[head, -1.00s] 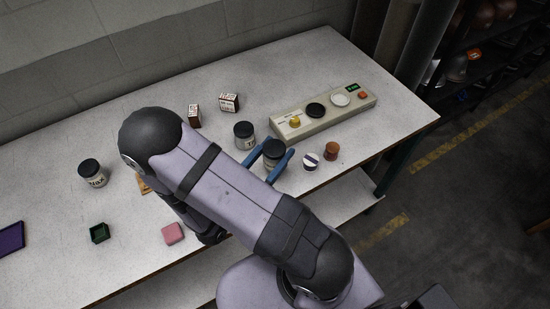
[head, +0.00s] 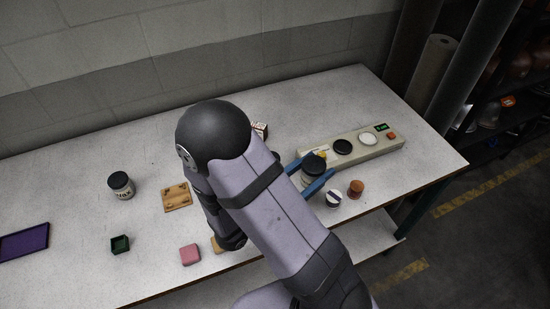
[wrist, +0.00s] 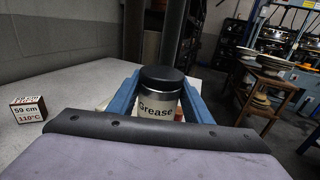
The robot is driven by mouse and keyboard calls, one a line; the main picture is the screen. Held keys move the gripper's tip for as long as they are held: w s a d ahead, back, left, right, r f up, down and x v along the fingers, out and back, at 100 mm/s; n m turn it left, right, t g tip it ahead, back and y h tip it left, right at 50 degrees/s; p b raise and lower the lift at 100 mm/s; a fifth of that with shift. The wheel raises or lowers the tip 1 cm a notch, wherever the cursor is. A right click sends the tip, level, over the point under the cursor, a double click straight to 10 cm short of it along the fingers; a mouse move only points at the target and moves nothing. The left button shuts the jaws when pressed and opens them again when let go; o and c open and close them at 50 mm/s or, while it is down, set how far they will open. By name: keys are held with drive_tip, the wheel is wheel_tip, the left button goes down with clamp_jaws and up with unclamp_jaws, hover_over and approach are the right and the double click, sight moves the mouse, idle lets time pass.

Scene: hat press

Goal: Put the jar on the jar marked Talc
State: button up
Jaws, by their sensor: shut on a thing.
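My gripper (head: 317,174) is shut on a glass jar with a black lid (head: 314,164), its blue fingers on either side. In the wrist view the jar (wrist: 157,105) stands upright between the fingers, with a label reading "Grease". In the head view it appears close in front of the panel's left end. How high it is above the table is hard to tell. The jar marked Talc is not visible now; my arm covers the area where a jar with a label starting "T" showed earlier.
A jar marked Wax (head: 122,187) stands at left, near a wooden board (head: 177,197). A panel (head: 376,152) with discs lies at right. A white-topped container (head: 333,198) and brown cylinder (head: 356,189) are close to my gripper. A printed box (wrist: 28,113) shows in the wrist view.

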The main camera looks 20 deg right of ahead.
sight(322, 159)
drive_tip(key=shift+g, duration=0.3)
drive_tip(key=d+r, duration=0.1)
drive_tip(key=w+d+r+p, duration=0.1)
drive_tip(key=r, duration=0.1)
drive_tip(key=shift+d, duration=0.2)
drive_tip(key=w+a+r+n+t+y, duration=0.1)
drive_tip(key=w+a+n+t+y, duration=0.3)
drive_tip(key=w, duration=0.3)
drive_tip(key=w+a+r+n+t+y, duration=0.25)
drive_tip(key=w+a+t, duration=0.2)
drive_tip(key=w, duration=0.25)
drive_tip(key=shift+n+t, duration=0.25)
drive_tip(key=shift+t, duration=0.2)
drive_tip(key=shift+d+f+p, duration=0.2)
drive_tip(key=shift+f, duration=1.55)
drive_tip(key=shift+d+f+p, duration=0.15)
drive_tip(key=shift+f, duration=1.55)
drive_tip(key=shift+f, duration=1.9)
